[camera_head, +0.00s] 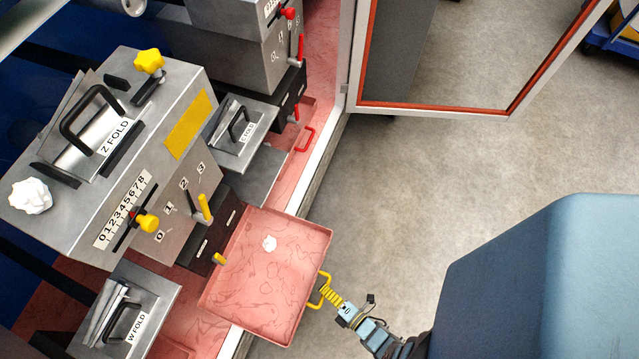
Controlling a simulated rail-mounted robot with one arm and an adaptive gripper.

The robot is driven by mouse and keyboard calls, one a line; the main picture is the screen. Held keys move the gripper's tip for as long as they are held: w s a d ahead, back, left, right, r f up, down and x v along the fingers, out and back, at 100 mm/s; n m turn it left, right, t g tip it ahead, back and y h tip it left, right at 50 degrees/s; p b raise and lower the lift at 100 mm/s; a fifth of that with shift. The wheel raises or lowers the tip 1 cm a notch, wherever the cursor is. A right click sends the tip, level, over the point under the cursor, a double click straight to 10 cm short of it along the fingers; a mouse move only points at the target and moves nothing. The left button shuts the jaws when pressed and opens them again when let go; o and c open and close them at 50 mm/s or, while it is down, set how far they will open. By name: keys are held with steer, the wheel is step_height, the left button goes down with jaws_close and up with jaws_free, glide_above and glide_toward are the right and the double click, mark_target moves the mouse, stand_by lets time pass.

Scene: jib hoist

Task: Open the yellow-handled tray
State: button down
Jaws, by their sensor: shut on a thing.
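The yellow-handled tray (290,287) is a shallow pinkish-red tray in the lower middle of the head view. It is pulled out from under the grey Z FOLD machine (95,215) and reaches over the edge of the red floor. A small white lump (269,243) lies in it. Its yellow handle (321,287) is on its right side. My gripper (328,296) comes from the lower right and is shut on the yellow handle. The exact finger contact is too small to see clearly.
A red-handled tray (303,138) sits further back under another grey machine. A W FOLD unit (125,310) stands at the lower left. A framed door (470,108) stands open at the upper right. Grey floor (430,200) right of the tray is clear.

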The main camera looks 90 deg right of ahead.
stand_by(0.3)
steer(key=c, duration=1.4)
jaws_free()
steer(key=shift+s, duration=0.15)
steer(key=shift+o, duration=0.2)
steer(key=v, duration=1.2)
steer(key=shift+d, duration=0.1)
steer(key=shift+r, duration=0.1)
